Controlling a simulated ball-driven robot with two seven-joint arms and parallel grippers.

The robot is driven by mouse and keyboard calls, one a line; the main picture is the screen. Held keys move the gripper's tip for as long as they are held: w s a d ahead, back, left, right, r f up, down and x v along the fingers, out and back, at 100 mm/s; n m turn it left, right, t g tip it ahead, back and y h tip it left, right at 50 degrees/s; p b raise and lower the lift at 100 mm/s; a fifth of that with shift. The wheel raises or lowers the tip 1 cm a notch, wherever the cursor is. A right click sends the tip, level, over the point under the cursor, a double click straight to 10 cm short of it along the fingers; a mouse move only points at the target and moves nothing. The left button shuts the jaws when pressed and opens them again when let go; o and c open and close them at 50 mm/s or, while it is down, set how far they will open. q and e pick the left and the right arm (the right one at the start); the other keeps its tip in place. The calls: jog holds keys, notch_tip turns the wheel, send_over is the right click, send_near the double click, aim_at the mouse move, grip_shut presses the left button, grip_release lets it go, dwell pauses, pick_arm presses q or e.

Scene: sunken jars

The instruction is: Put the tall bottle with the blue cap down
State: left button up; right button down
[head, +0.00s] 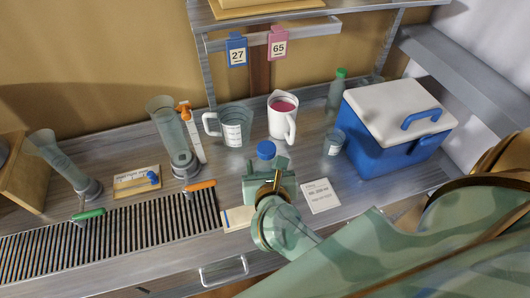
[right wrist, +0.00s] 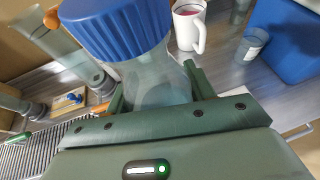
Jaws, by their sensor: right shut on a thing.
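The tall bottle with the blue cap (head: 266,151) is upright in front of the white pitcher in the head view. Its blue cap and clear shoulder fill the top of the right wrist view (right wrist: 155,82). My right gripper (head: 270,183) is shut on the bottle below the cap, with a green finger on each side in the wrist view. The gripper and wrist hide the bottle's lower part, so I cannot tell whether its base touches the counter. My left gripper is not in view.
A white pitcher (head: 283,112) with red liquid, a clear jug (head: 233,128) and a small jar (head: 334,142) stand behind. A blue cooler (head: 390,135) is at right. A slatted drain (head: 110,230) runs left. A white card (head: 320,196) lies right of the gripper.

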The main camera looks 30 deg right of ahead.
jog(key=w+d+f+b, duration=0.3)
jog(key=w+d+f, duration=0.5)
jog(key=w+f, duration=0.3)
notch_tip(320, 180, down, 2)
jog(key=shift+b, duration=0.3)
